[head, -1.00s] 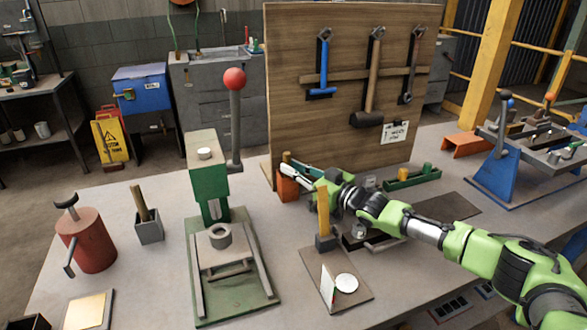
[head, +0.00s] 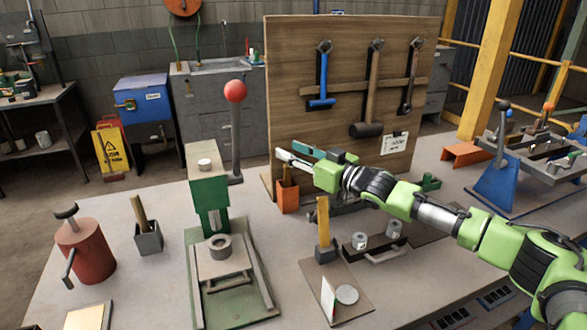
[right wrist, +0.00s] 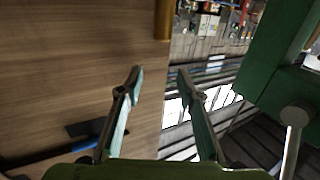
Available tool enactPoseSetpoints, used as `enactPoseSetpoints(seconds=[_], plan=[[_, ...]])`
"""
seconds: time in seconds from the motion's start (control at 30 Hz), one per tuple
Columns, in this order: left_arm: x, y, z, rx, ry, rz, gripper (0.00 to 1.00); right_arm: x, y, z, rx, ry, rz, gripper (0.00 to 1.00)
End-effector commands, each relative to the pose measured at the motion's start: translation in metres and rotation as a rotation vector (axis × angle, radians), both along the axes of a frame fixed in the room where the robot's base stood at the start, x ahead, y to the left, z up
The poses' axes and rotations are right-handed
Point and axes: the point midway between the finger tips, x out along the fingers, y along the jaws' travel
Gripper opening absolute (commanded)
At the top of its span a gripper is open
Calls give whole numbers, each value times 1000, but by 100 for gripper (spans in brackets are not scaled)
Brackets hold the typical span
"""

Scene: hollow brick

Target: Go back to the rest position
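My right arm comes in from the right over the workbench (head: 130,265). My right gripper (head: 283,154) is raised in front of the wooden tool board (head: 300,60), pointing left, above the orange holder (head: 288,197). In the right wrist view the gripper (right wrist: 159,72) has its two fingers clearly apart, with nothing between them. The tool board fills the left of that view, with part of a blue-handled tool (right wrist: 55,155) at the lower left. My left arm and gripper are not in view.
A green press (head: 209,190) with a red-knobbed lever (head: 235,92) stands left of the gripper. A hammer (head: 323,235) stands on a small board. A dark tray (head: 425,237) with two grey cylinders lies below my arm. A blue vise-like machine (head: 497,185) is at the right.

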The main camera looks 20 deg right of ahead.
Motion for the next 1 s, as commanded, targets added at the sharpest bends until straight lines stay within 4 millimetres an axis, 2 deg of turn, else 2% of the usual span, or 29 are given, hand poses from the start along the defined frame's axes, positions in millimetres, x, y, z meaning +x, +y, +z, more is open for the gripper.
enactPoseSetpoints(seconds=[0.17,0.67,0.77,0.87,1.0], plan=[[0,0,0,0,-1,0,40,0,0,15,-1,0,0,34],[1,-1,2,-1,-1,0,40,0,0,18,0,0,0,34],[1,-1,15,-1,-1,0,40,0,0,32,0,-1,0,34],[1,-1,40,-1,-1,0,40,0,0,57,0,-1,0,34],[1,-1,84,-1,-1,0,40,0,0,101,0,-1,0,34]])
